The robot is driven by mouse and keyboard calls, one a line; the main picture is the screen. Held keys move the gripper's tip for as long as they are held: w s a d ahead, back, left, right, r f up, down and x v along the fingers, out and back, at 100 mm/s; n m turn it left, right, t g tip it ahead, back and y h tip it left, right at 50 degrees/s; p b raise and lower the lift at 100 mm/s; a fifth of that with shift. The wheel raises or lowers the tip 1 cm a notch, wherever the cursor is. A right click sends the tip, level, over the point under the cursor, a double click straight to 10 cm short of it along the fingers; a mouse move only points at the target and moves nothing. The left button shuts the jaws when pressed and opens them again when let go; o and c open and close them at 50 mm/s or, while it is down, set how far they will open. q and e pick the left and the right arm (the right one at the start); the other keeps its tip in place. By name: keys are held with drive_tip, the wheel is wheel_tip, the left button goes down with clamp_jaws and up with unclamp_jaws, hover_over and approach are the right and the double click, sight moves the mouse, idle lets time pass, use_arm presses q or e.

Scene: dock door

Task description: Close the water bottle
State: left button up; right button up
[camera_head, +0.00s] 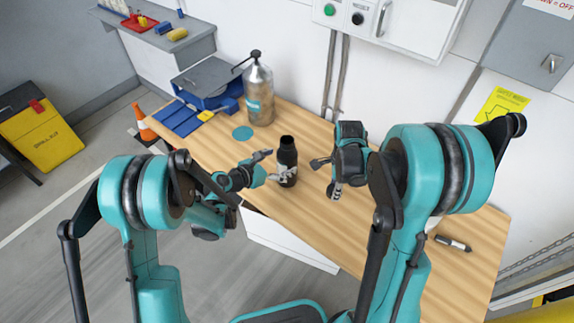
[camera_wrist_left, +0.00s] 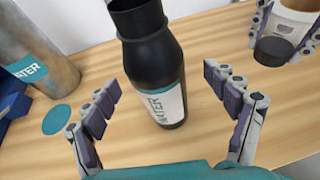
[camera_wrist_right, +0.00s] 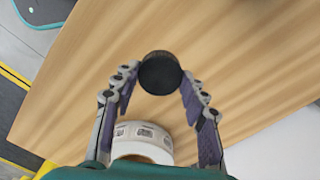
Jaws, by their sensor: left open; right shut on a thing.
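The black water bottle (camera_head: 287,158) stands upright on the wooden workbench, its mouth uncovered. It also shows in the left wrist view (camera_wrist_left: 155,62), with a WATER label. My left gripper (camera_head: 270,168) is open, its fingers on either side of the bottle's near side and apart from it in the left wrist view (camera_wrist_left: 162,85). My right gripper (camera_head: 328,176) is shut on a round black cap (camera_wrist_right: 160,73), held between its fingertips. The cap also shows in the left wrist view (camera_wrist_left: 273,50), to the right of the bottle. In the head view the cap is hard to make out.
A large metal dispenser bottle (camera_head: 258,95) stands behind the water bottle, near a teal disc (camera_head: 243,132). A label roll (camera_wrist_right: 143,140) shows below the cap. A marker (camera_head: 453,243) lies at the right. Bare wood lies between.

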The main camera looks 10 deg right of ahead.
use_arm(q)
drive_tip(key=b+x, duration=0.1)
drive_tip(key=x, duration=0.3)
drive_tip(key=shift+w, duration=0.25)
use_arm(e)
drive_tip(key=shift+f, duration=0.75)
use_arm(q)
drive_tip(key=shift+c, duration=0.4)
drive_tip(key=c, duration=1.5)
drive_tip(key=shift+r, duration=0.15)
use_arm(e)
drive_tip(key=shift+r, duration=0.1)
